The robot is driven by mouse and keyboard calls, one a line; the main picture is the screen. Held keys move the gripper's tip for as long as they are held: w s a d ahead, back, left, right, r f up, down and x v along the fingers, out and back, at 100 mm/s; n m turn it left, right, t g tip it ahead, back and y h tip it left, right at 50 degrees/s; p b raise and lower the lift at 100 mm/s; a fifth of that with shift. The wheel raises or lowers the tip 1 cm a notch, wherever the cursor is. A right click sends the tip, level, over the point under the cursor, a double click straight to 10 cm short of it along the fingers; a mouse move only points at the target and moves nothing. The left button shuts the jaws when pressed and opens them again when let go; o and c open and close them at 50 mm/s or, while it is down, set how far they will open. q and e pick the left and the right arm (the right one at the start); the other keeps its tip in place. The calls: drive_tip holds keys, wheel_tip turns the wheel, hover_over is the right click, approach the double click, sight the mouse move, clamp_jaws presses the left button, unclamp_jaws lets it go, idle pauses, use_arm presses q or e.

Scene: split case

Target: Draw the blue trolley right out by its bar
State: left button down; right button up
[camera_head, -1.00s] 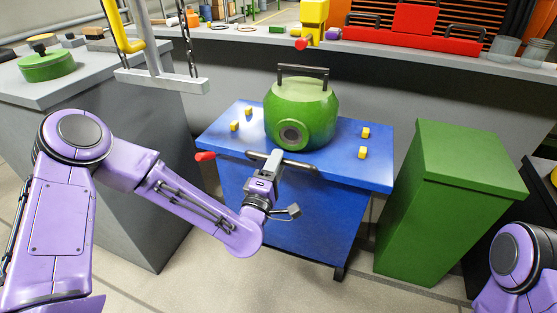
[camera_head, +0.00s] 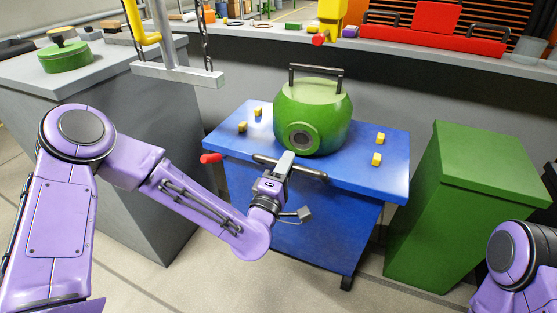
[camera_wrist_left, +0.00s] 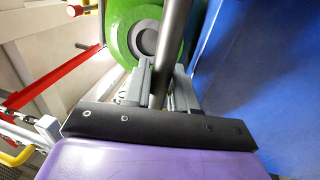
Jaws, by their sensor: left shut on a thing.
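The blue trolley (camera_head: 375,183) stands in the middle of the head view, in front of a grey bench. Its dark bar (camera_head: 312,173) runs along the front edge of the top. My left gripper (camera_head: 283,164) is shut on the bar near its middle. In the left wrist view the bar (camera_wrist_left: 176,40) passes between the fingers. A green rounded casing (camera_head: 313,112) with a dark handle and a round front port sits on the trolley, with several small yellow blocks (camera_head: 380,138) around it. My right gripper is out of view; only part of that arm shows at lower right.
A green cabinet (camera_head: 470,205) stands close on the right, a grey counter (camera_head: 110,130) on the left. A grey beam (camera_head: 178,74) hangs on chains above. Floor in front is open.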

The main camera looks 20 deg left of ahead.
use_arm(q)
drive_tip(key=shift+s+a+r, duration=0.15)
drive_tip(key=shift+s, duration=0.45)
drive_tip(key=c, duration=1.1)
unclamp_jaws()
drive_tip(key=shift+w, duration=0.2)
drive_tip(key=shift+w+d+f, duration=0.1)
drive_tip(key=shift+d+f, duration=0.1)
drive_tip(key=shift+a, duration=0.1)
drive_tip(key=v, duration=1)
drive_tip(key=shift+s+f, duration=0.1)
drive_tip(key=shift+s, duration=0.25)
